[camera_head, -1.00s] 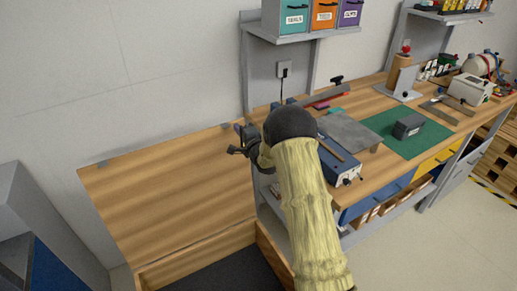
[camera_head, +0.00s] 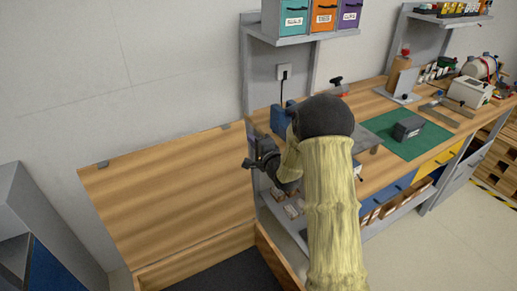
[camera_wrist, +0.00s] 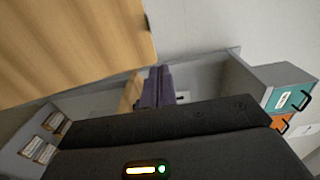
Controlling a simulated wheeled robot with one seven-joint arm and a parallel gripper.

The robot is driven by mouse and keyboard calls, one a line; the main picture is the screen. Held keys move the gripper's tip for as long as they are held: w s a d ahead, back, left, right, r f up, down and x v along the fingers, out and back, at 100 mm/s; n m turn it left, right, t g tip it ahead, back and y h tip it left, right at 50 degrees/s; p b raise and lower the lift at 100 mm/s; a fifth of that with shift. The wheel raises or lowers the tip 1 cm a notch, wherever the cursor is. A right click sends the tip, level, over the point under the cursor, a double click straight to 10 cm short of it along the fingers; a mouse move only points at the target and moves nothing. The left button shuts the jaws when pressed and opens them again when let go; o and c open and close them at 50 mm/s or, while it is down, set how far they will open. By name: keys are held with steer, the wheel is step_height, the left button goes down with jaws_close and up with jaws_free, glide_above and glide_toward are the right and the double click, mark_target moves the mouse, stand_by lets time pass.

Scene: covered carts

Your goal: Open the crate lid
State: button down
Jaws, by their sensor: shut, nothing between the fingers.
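The crate's wooden lid (camera_head: 165,185) stands raised at the left, tilted back against the grey wall, with its hinge edge along the crate's back. The crate (camera_head: 190,264) is open below it, with a dark interior. My gripper (camera_head: 250,163) is just right of the lid's right edge and looks apart from it. In the wrist view the lid (camera_wrist: 75,45) fills the upper left, and my gripper's fingers (camera_wrist: 158,87) are together and empty. The crate's lower front is out of view.
A workbench (camera_head: 455,120) with a green mat (camera_head: 400,142) and tools stands to the right, partly behind my arm. A shelf (camera_head: 292,36) with coloured bins hangs above. A grey cabinet (camera_head: 35,220) stands at the left. Open floor (camera_head: 450,240) lies at the lower right.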

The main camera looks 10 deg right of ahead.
steer(key=shift+s+d+r, duration=0.15)
steer(key=shift+s+r, duration=0.1)
steer(key=shift+s, duration=0.85)
steer(key=shift+s+d+r, duration=0.1)
steer(key=shift+s+r, duration=0.1)
steer(key=shift+s, duration=0.9)
steer(key=s+r+n+g+h+p, duration=0.1)
steer(key=s+n+g, duration=0.6)
steer(key=s, duration=0.8)
steer(key=s+r+n+g+h+p, duration=0.1)
steer(key=s+n+g+h+p, duration=0.3)
steer(key=s, duration=1.1)
steer(key=n+g+p, duration=0.1)
steer(key=n+g, duration=0.2)
steer(key=shift+s+a+n+g, duration=0.3)
steer(key=shift+s+a+n, duration=0.05)
steer(key=shift+n, duration=0.05)
steer(key=shift+r, duration=0.1)
